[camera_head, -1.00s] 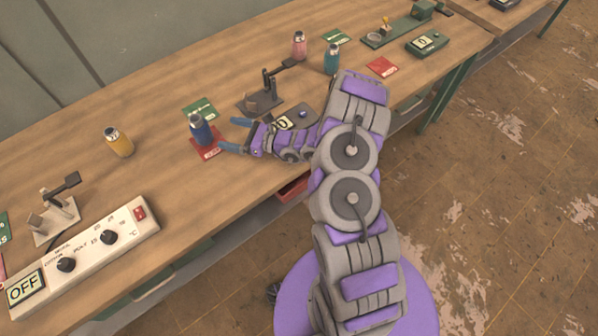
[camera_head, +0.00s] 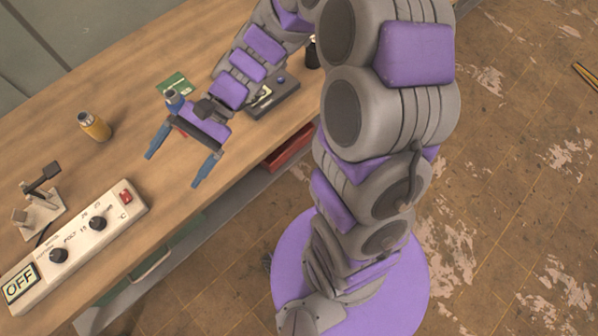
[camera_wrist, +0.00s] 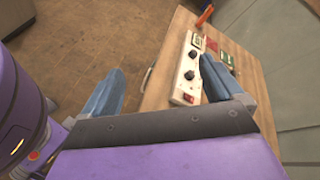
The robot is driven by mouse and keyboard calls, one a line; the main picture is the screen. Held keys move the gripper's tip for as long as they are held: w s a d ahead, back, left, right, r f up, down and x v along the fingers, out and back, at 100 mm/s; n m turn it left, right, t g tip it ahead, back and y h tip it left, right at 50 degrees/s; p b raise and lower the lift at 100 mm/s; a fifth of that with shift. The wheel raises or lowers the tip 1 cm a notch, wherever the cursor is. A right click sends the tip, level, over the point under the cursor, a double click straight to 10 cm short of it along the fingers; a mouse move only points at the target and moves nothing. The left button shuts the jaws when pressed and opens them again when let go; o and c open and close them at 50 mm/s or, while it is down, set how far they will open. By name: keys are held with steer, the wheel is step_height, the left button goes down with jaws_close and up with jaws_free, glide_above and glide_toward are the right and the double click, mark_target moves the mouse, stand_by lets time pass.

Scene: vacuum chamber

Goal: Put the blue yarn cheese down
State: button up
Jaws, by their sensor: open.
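The blue yarn cheese (camera_head: 173,99) stands on the table behind my gripper in the head view. Its top shows and its lower part is hidden by my gripper. A sliver of the red card (camera_head: 179,131) shows beside it. My gripper (camera_head: 172,170) is open and empty, with both blue fingers apart and pointing toward the front edge of the table. It also shows open and empty in the wrist view (camera_wrist: 161,65), where I cannot make out the blue yarn cheese.
A yellow yarn cheese (camera_head: 95,127) stands to the left. A white control box (camera_head: 80,240) with knobs and an OFF display is at the front left, near a small grey stand (camera_head: 38,205). A green card (camera_head: 174,82) lies behind. Bare wood lies between.

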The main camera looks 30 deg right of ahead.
steer(key=s+d+n+t+h, duration=0.1)
steer(key=s+d+n+h, duration=0.2)
steer(key=s+d+h, duration=0.3)
steer(key=s+d+r+n+t+h, duration=0.1)
steer(key=s+d+n+t+h, duration=0.1)
steer(key=s+d+h, duration=0.4)
steer(key=s+d+n, duration=0.1)
steer(key=s+d, duration=0.3)
steer(key=d, duration=0.4)
steer(key=shift+d+r+h, duration=0.15)
steer(key=shift+d+h, duration=0.15)
steer(key=shift+d, duration=0.05)
